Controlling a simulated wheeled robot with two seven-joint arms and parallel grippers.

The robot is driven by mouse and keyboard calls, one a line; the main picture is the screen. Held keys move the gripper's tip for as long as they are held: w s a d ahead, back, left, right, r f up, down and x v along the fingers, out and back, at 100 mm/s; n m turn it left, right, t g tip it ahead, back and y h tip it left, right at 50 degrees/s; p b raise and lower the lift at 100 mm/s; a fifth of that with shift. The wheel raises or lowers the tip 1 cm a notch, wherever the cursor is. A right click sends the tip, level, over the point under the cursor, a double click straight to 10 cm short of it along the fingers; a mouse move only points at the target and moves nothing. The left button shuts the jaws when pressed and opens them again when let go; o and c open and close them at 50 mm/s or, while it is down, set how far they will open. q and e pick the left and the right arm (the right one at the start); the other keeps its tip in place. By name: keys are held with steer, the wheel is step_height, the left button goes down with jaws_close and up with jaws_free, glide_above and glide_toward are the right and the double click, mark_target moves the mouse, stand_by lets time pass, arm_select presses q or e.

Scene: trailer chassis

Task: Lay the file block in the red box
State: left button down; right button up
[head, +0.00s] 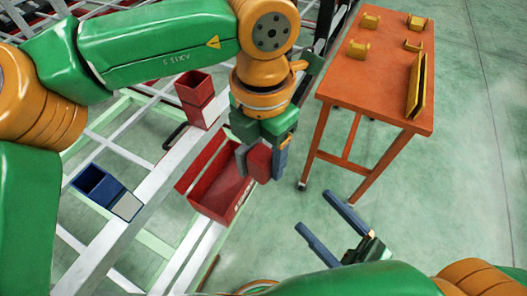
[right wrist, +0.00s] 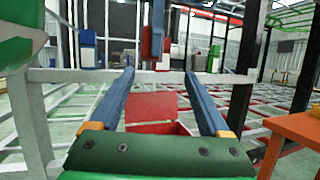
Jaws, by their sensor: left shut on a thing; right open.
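The file block (head: 259,160), a small red block, is held between the fingers of my left gripper (head: 262,168), which is shut on it. The gripper points down and hangs over the right part of the long, open red box (head: 186,189) in the head view, hiding some of it. The red box (right wrist: 152,105) also shows in the right wrist view, beyond my right fingers. I cannot tell the height gap between block and box. My right gripper (head: 325,212) is open and empty, to the lower right of the box.
The red box sits on a pale metal frame. A smaller red container (head: 202,112) stands behind it, and a blue open container (head: 92,181) lies to its left. An orange table (head: 375,80) with several yellow holders stands at the right. Green floor is clear beyond.

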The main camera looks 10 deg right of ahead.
steer(key=w+d+f+m+g+h, duration=0.2)
steer(key=d+f+m+g+h, duration=0.1)
steer(key=d+f+m+h, duration=0.9)
steer(key=w+d+f+m+g+h, duration=0.3)
steer(key=d+f+m+h, duration=0.45)
steer(key=f, duration=0.85)
steer(key=s+d+f+m+g+y, duration=0.1)
steer(key=s+d+f+m+g, duration=0.1)
steer(key=s+f+m+g, duration=0.6)
steer(key=s+a+f+m+g+y, duration=0.1)
steer(key=s+a+f+m+y, duration=0.1)
steer(key=s+a+f+m, duration=0.3)
steer(key=s+a+f+m+g+y, duration=0.1)
steer(key=s+a+f+m+y, duration=0.2)
steer(key=s+a+f+m, duration=0.2)
steer(key=a+m, duration=0.3)
steer(key=a, duration=0.2)
steer(key=shift+a+f+g, duration=0.2)
steer(key=shift+f+g, duration=0.05)
steer(key=shift+g, duration=0.05)
